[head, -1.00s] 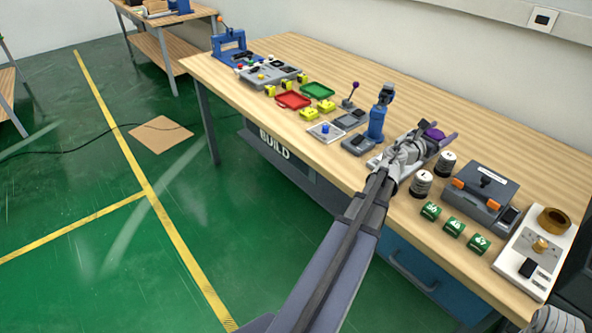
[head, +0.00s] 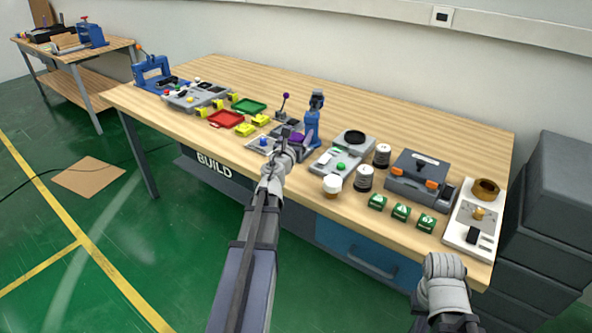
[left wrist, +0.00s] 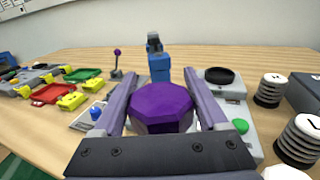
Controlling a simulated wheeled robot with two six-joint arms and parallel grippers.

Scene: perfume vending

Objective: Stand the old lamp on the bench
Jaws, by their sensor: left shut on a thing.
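The old lamp appears to be the purple faceted piece (left wrist: 160,107) between the two fingers of my left gripper (left wrist: 158,82) in the left wrist view. The fingers are shut on its sides. In the head view my left gripper (head: 298,139) holds the purple piece (head: 297,138) over the bench (head: 420,121), close in front of the blue post press. The fingers partly cover the piece there, and its underside is hidden. Part of my right arm shows at the lower right of the head view, but its fingers do not show.
A grey device with a black round pad and green button (head: 341,166) stands right of the gripper. A white-topped amber piece (head: 332,184) and striped cylinders (head: 364,179) stand nearby. The blue post press (head: 313,122) is close behind. The bench's back strip is clear.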

